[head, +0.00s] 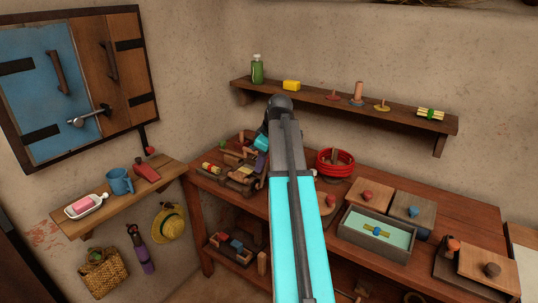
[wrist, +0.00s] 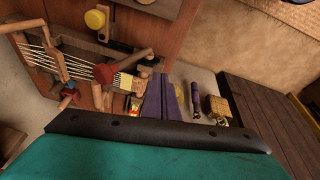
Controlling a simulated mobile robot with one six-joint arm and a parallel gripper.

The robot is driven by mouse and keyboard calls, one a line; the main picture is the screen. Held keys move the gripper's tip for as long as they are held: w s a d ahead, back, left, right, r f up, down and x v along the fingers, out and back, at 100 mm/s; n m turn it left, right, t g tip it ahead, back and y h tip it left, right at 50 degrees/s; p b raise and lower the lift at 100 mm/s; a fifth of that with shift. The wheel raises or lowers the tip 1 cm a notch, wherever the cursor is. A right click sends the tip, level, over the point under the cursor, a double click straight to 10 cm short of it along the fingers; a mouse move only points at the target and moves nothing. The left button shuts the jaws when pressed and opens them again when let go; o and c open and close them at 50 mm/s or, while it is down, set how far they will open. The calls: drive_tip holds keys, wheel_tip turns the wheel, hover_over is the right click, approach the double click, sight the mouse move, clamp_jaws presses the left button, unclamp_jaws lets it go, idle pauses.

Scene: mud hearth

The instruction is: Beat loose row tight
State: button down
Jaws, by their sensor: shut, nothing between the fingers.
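A small wooden loom (head: 243,172) stands on the left end of the workbench, partly hidden behind my arm. In the wrist view the loom (wrist: 88,62) shows pale warp threads strung across its frame, with a cream and yellow woven part near the gripper. A wooden-handled piece with a red head (wrist: 106,73) lies over the threads; I cannot tell whether it is the beater. I cannot make out a loose row. My gripper (wrist: 166,84) is shut and empty, its fingers beside the woven end.
A red bowl (head: 336,162) stands right of my arm. A grey box (head: 377,234) and lidded blocks fill the bench's right. A wall shelf (head: 345,108) holds small items above. A side shelf (head: 118,200) with a blue mug (head: 119,181) is at left.

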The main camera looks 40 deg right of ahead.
drive_tip(key=a+f+n+g+y, duration=0.1)
drive_tip(key=a+f+g, duration=0.1)
drive_tip(key=a+f, duration=0.9)
drive_tip(key=a+f+n+g+y, duration=0.1)
drive_tip(key=a+f+g, duration=0.1)
drive_tip(key=a+f, duration=0.9)
drive_tip(key=s+a+f+g, duration=0.1)
drive_tip(key=s+a+f, duration=0.35)
drive_tip(key=f, duration=0.45)
drive_tip(key=s+a+f+g, duration=0.25)
drive_tip(key=a+f, duration=0.25)
drive_tip(key=f, duration=0.4)
drive_tip(key=s+a+f+m+g+h, duration=0.1)
drive_tip(key=s+a+f+m, duration=0.2)
drive_tip(key=s+f, duration=0.5)
drive_tip(key=s+a+f+m+h, duration=0.1)
drive_tip(key=s+a+f+m, duration=0.2)
drive_tip(key=s+f, duration=0.6)
drive_tip(key=shift+s+a+m+g+h, duration=0.35)
drive_tip(key=shift+s+a, duration=0.5)
drive_tip(key=shift+s, duration=3.25)
drive_tip(key=shift+s, duration=0.15)
